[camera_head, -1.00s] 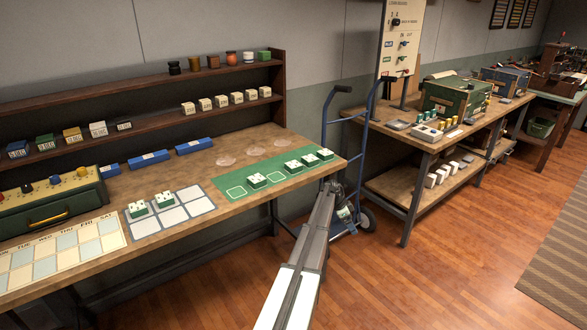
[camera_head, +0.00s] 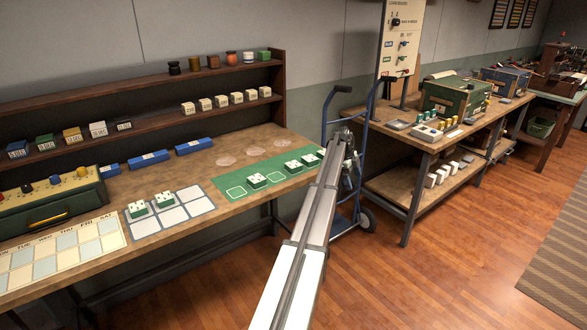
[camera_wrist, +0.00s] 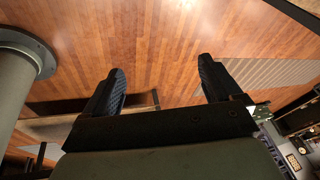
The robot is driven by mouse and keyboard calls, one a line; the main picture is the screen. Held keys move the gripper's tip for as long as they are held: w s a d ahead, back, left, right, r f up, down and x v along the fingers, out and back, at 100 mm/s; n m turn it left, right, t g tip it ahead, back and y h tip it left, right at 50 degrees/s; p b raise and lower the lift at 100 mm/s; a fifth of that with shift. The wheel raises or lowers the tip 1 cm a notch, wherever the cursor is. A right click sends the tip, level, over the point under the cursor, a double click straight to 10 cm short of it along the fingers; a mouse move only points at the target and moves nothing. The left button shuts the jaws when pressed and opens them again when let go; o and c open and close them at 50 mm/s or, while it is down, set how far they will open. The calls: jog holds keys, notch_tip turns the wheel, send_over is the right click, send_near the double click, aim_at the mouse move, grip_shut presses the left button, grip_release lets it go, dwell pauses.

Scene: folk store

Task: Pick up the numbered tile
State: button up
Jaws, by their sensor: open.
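I cannot tell which object is the numbered tile. Small cream blocks with dark marks (camera_head: 221,101) stand in a row on the wall shelf. White-topped, green-sided tiles with dots (camera_head: 256,180) sit on the green mat (camera_head: 222,181) on the bench. Two similar dotted tiles (camera_head: 137,209) sit on the white grid board (camera_head: 173,216). My gripper (camera_head: 347,136) is at the far end of my arm, right of the green mat and in front of the hand truck. In the wrist view my gripper (camera_wrist: 160,74) is open, with nothing between its fingers and the wooden floor beyond.
The wooden bench (camera_head: 228,203) has free surface around the mat and grid. Blue boxes (camera_head: 148,159) lie behind the grid. A green console (camera_head: 45,207) stands at the left. The blue hand truck (camera_head: 368,140) stands close behind my gripper. A second bench (camera_head: 400,133) is to the right.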

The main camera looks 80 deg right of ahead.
jog(key=w+r+m, duration=0.1)
jog(key=w+r, duration=0.3)
jog(key=w, duration=0.1)
jog(key=w+r+m+t, duration=0.1)
jog(key=w+r, duration=0.2)
jog(key=w, duration=0.2)
jog(key=w+d+r+t, duration=0.1)
jog(key=w+r, duration=0.3)
jog(key=w, duration=0.1)
jog(key=shift+w+r+m, duration=0.2)
jog(key=shift+r+m, duration=0.1)
jog(key=shift+m, duration=0.1)
jog(key=w+a+r+m+t, duration=0.2)
jog(key=w+r, duration=0.5)
jog(key=w, duration=0.2)
send_over(293, 164)
jog(key=f, duration=0.8)
jog(key=shift+s+d, duration=0.15)
jog(key=shift+s, duration=0.1)
jog(key=shift+w+f, duration=0.15)
jog(key=shift+f, duration=2.5)
jog(key=shift+c, duration=0.3)
jog(key=c, duration=1.2)
